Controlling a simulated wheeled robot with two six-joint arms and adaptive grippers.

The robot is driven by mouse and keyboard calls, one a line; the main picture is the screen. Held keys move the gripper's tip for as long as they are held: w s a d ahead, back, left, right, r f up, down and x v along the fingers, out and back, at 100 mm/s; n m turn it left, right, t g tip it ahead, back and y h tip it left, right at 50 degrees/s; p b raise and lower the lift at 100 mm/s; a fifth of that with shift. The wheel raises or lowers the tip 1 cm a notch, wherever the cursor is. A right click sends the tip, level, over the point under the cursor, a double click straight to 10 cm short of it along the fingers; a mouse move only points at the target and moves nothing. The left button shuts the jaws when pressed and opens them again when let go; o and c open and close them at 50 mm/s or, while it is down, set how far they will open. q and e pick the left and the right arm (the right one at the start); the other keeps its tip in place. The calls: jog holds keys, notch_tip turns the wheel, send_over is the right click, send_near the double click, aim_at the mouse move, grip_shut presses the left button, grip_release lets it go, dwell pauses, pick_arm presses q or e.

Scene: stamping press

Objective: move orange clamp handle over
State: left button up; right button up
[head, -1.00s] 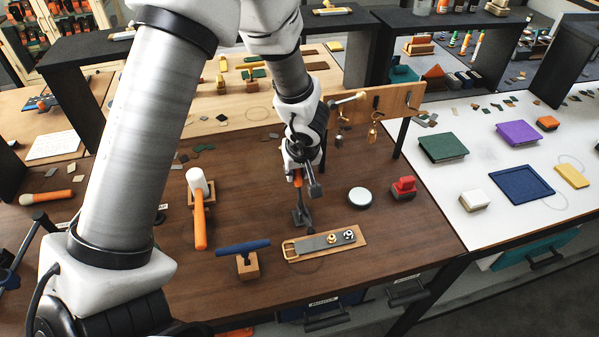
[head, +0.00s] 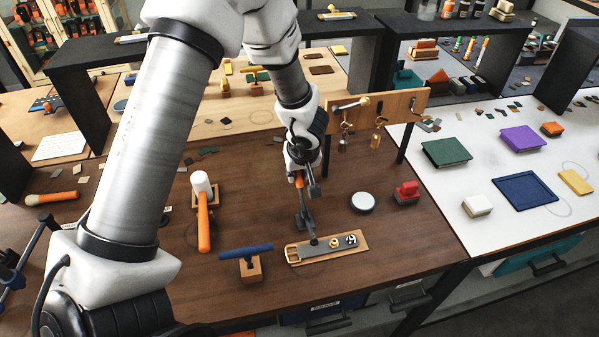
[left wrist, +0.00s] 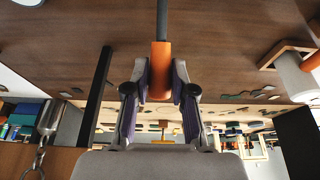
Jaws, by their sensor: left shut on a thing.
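The orange clamp handle (head: 299,181) shows as a short orange piece at the end of my left arm. It also shows in the left wrist view (left wrist: 160,68), with a dark rod (left wrist: 162,20) running up from it. My left gripper (left wrist: 160,88) is shut on the handle, one finger on each side. The dark metal clamp (head: 304,219) stands on the brown bench below the gripper. A dark part of it reaches down to the near end of a grey strap on a wooden board (head: 348,252). The gripper hides part of the clamp. My right gripper is not in view.
A white-headed mallet with an orange handle (head: 203,232) and a blue-handled tool on a wood block (head: 247,251) lie left of the clamp. A round white-topped tin (head: 363,202) and a red item (head: 406,191) stand right. A wooden hook board (head: 385,118) rises behind.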

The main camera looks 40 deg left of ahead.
pick_arm(q)
jog(key=shift+w+a+f, duration=0.3)
jog(key=shift+a+f, duration=0.05)
jog(key=shift+f, duration=0.15)
jog(key=shift+w+a+f, duration=0.25)
jog(key=shift+a+f, duration=0.05)
jog(key=shift+f, duration=0.2)
jog(key=shift+x, duration=1.1)
jog(key=o, duration=0.9)
jog(key=shift+r, duration=0.2)
